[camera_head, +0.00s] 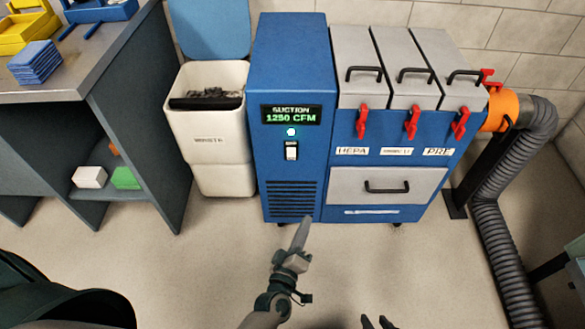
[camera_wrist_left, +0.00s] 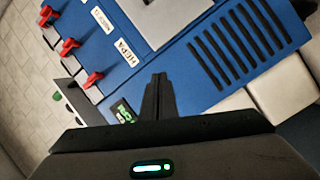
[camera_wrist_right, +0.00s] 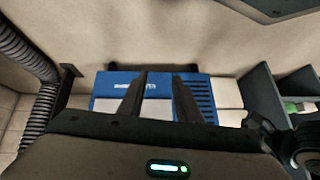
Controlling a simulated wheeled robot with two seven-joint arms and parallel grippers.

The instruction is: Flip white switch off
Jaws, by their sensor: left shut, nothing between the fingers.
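The white switch (camera_head: 291,151) is on the front of the blue suction unit (camera_head: 290,75), below a lit green light (camera_head: 291,132) and a lit display (camera_head: 291,115) reading "SUCTION 1250 CFM". My left gripper (camera_head: 305,224) is below and in front of the unit, apart from the switch. Its fingers are together and empty in the left wrist view (camera_wrist_left: 158,78). There, the display (camera_wrist_left: 124,112) shows partly and the switch is not visible. My right gripper (camera_head: 376,320) is at the bottom edge, its fingers apart and empty in the right wrist view (camera_wrist_right: 157,80).
A vent grille (camera_head: 292,198) is below the switch. Right of it are a drawer (camera_head: 365,200) and red latches (camera_head: 412,120). A white bin (camera_head: 215,140) and workbench (camera_head: 120,60) stand left. A grey hose (camera_head: 500,180) runs down the right. The floor in front is clear.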

